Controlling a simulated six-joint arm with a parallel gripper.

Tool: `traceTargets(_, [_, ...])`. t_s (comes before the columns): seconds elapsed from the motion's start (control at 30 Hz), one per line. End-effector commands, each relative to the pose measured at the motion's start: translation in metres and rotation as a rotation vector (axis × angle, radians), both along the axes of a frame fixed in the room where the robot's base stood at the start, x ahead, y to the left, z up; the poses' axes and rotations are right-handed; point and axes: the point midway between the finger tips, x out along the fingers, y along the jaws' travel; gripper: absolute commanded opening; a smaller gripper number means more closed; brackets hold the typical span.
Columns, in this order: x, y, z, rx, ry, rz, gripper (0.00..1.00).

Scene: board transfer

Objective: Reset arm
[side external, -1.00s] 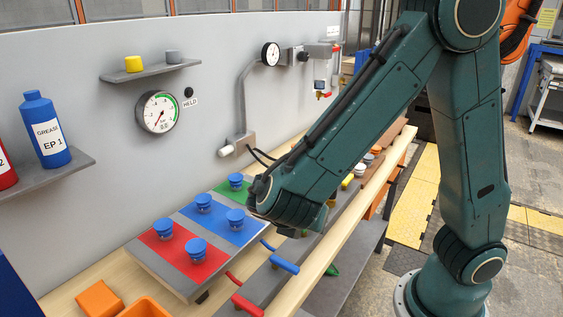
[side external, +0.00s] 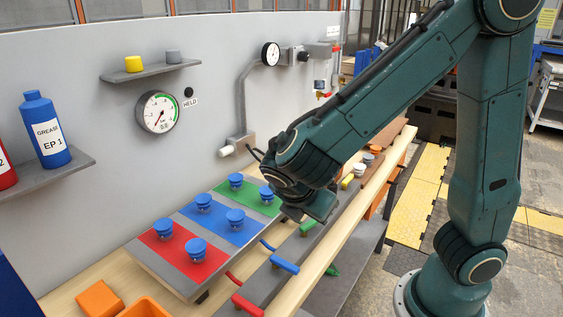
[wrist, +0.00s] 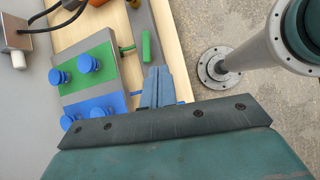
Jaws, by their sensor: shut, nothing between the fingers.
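My gripper (wrist: 157,80) shows in the wrist view with its fingers together and nothing between them. In the side view, the end of my arm hangs just right of the board's green zone; the fingers are hard to make out there. The board has a red zone (side external: 168,248), a blue zone (side external: 222,224) and a green zone (side external: 238,197). Each zone bears two blue knobs, such as one on red (side external: 196,249), one on blue (side external: 235,218) and one on green (side external: 266,195). In the wrist view the green zone (wrist: 75,80) lies left of the fingers.
Red (side external: 247,306), blue (side external: 285,265) and green (side external: 307,227) handles lie along the grey strip right of the board. An orange bin (side external: 145,307) and orange block (side external: 99,299) sit at front left. The grey wall (side external: 70,90) carries a gauge (side external: 158,112) and shelves.

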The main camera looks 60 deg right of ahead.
Motion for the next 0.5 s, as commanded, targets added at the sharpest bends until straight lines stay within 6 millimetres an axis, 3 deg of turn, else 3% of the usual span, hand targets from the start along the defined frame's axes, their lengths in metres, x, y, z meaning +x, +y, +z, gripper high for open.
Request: traceTargets(0.5, [-0.030,-0.029,0.042,0.418,-0.362,-0.548,0.00])
